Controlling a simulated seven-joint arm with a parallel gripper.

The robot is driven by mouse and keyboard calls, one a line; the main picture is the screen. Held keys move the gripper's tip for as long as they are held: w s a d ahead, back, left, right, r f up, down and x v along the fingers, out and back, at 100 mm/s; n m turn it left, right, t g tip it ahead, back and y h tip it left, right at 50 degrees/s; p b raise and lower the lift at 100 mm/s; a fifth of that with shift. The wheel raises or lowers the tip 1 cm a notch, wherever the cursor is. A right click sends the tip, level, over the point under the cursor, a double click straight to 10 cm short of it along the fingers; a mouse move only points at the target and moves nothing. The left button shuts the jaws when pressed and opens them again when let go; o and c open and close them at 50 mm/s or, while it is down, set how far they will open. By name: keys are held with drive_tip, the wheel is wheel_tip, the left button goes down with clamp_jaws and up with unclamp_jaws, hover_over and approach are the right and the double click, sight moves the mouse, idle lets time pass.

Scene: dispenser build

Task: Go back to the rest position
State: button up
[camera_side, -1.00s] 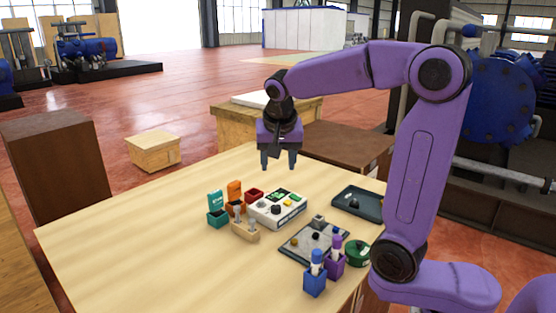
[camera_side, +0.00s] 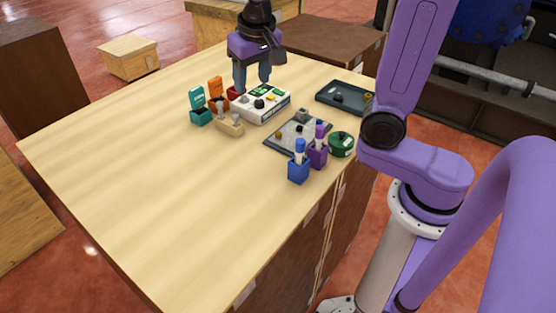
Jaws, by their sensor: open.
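My purple gripper (camera_side: 252,84) points down at the far side of the table, over or just behind the white control box (camera_side: 272,112). Its two dark fingers are apart with nothing between them. In the picture the fingertips overlap the box's rear edge, and I cannot tell the exact height above it. A small red box (camera_side: 234,92) lies just left of the fingers, partly hidden by one.
On the wooden table (camera_side: 150,190) stand teal (camera_side: 200,116) and orange (camera_side: 216,100) open boxes, a wooden stand (camera_side: 229,127), a grey plate (camera_side: 285,142), blue (camera_side: 299,173) and purple (camera_side: 318,156) holders, a green round container (camera_side: 341,145) and a dark tray (camera_side: 340,98). The table's left and front are clear.

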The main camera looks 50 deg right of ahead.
drive_tip(key=s+f+n+g+y, duration=0.1)
drive_tip(key=s+f+n, duration=0.2)
drive_tip(key=s+n, duration=0.4)
drive_tip(key=s+f+n+g, duration=0.1)
drive_tip(key=s+f+n, duration=0.3)
drive_tip(key=s, duration=1.3)
drive_tip(key=n, duration=0.4)
drive_tip(key=shift+s+g+y, duration=0.3)
drive_tip(key=shift+y, duration=0.1)
drive_tip(key=shift+a, duration=0.1)
drive_tip(key=shift+c, duration=0.4)
